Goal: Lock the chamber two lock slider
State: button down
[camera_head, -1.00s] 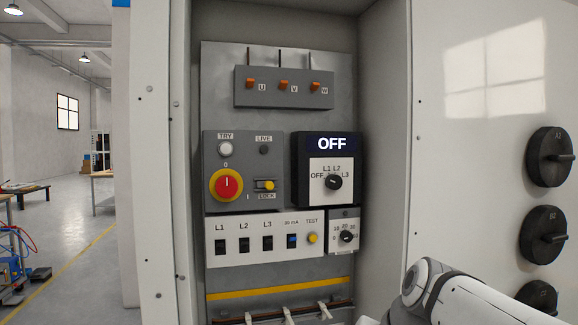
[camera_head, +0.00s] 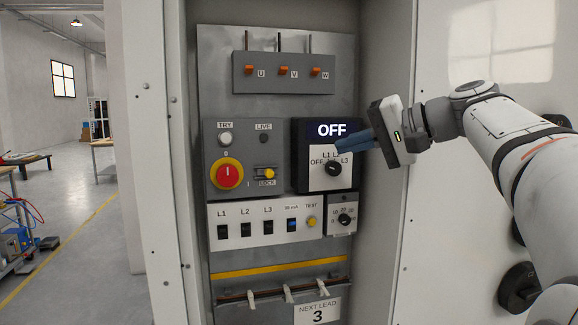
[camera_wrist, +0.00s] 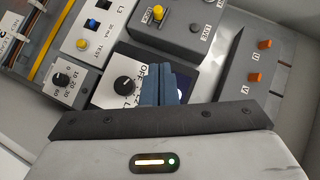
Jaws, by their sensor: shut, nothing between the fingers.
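The lock slider (camera_head: 268,173) is a small yellow knob above the LOCK label, on the grey switch panel to the right of the red-and-yellow rotary knob (camera_head: 227,174). It also shows in the wrist view (camera_wrist: 157,14), near the top. My gripper (camera_head: 361,143) has its blue fingers closed together and empty. It is in front of the right side of the OFF selector box (camera_head: 327,183), apart from the slider and to its right. In the wrist view my fingers (camera_wrist: 158,85) cover part of that box. I cannot tell whether they touch it.
Orange U, V, W levers (camera_head: 283,71) are above. Black L1 to L3 switches (camera_head: 245,230), a TEST button (camera_head: 311,222) and a small dial (camera_head: 344,219) are below. The cabinet side walls (camera_head: 378,250) flank the panel. A NEXT LEAD 3 sign (camera_head: 317,312) is at the bottom.

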jog(key=p, duration=0.2)
send_near(272, 169)
jog(key=w, duration=0.3)
jog(key=shift+a+r, duration=0.1)
jog(key=shift+a, duration=0.25)
jog(key=a, duration=0.1)
jog(key=a+f, duration=0.1)
jog(key=a+p, duration=0.1)
jog(key=shift+s+f, duration=0.2)
jog(key=shift+f, duration=0.15)
jog(key=shift+a+f, duration=0.3)
jog(key=shift+a, duration=0.15)
